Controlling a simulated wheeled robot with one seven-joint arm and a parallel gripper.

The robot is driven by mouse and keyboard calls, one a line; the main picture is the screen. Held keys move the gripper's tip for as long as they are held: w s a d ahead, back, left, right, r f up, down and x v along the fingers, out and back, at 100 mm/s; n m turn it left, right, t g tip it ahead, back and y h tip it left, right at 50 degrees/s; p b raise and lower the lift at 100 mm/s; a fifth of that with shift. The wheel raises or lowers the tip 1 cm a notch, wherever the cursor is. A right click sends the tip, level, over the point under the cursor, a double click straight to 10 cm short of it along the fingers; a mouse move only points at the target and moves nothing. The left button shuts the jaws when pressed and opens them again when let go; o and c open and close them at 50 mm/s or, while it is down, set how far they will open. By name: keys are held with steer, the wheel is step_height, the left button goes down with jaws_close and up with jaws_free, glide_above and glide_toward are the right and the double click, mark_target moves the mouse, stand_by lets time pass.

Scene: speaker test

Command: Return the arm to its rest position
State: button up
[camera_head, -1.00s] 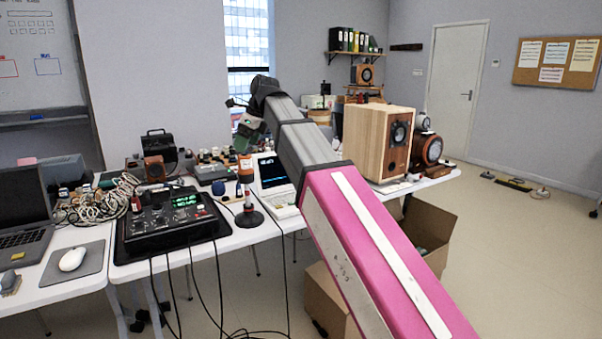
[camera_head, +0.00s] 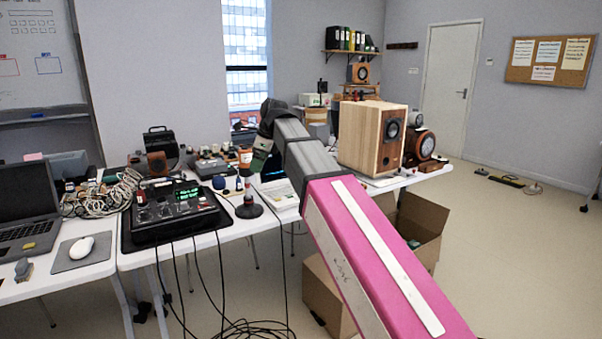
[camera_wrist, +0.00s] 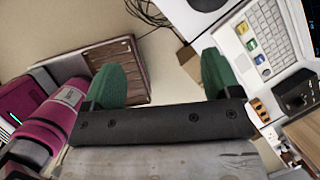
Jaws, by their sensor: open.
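My arm is pink and grey and reaches from the lower right of the head view over the tables. My gripper shows as a small dark green end (camera_head: 261,154) above the back of the table, partly hidden by my own wrist. In the wrist view my gripper (camera_wrist: 160,72) has its two green fingers wide apart, with nothing held between them. Pale floor shows between the fingers. Pink parts of my own body show at the left of the wrist view.
Open cardboard boxes (camera_head: 418,230) and cables are on the floor.

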steer(key=s+d+f+n+h, duration=0.1)
steer(key=d+f+n, duration=0.3)
steer(key=d+f, duration=0.6)
steer(key=d+f+n+h, duration=0.1)
steer(key=d+f+n, duration=0.4)
steer(key=f, duration=0.9)
steer(key=s+d+f+n+h, duration=0.1)
steer(key=s+d+f+n, duration=0.3)
steer(key=d+f, duration=0.5)
steer(key=s+d+f+n+g, duration=0.1)
steer(key=s+d+f+n, duration=0.4)
steer(key=s+d+f, duration=0.3)
step_height(320, 180, down, 3)
steer(key=shift+s+d+r+h, duration=0.1)
steer(key=shift+s+d+h, duration=0.3)
steer(key=shift+s, duration=0.25)
